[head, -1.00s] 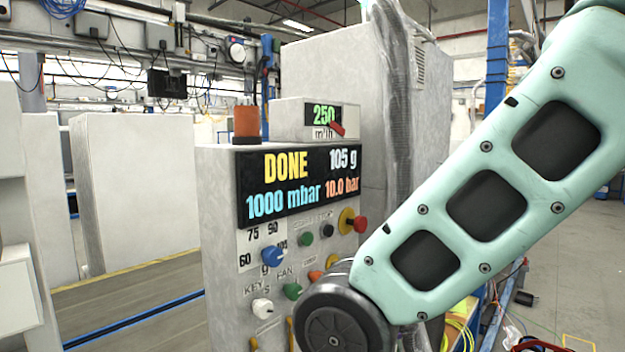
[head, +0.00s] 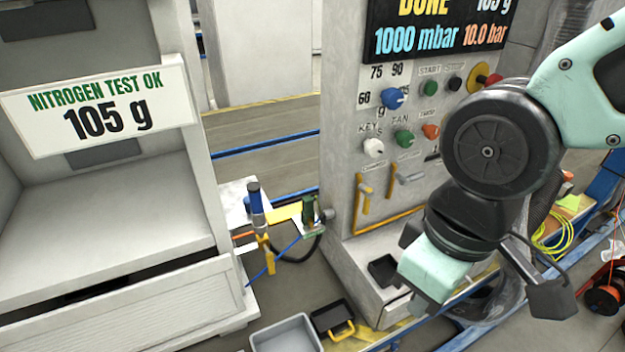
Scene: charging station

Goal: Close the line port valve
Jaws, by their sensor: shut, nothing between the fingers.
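A blue-and-black fitting (head: 256,203) stands upright beside the left cabinet, with a yellow lever (head: 265,256) hanging below it. A green-topped fitting (head: 309,212) sits just right of it, with a yellow piece between them. I cannot read which is the line port valve. My gripper (head: 428,290) is at the end of the folded arm, in front of the panel's lower right. It is shut and empty, apart from all the levers; its fingertips are hard to make out.
The control panel (head: 341,140) reads DONE. A sign (head: 104,104) on the left cabinet reads NITROGEN TEST OK, 105 g. A grey bin (head: 286,336) and a black tray with a yellow handle (head: 333,318) sit low in front. Hoses loop below the fittings.

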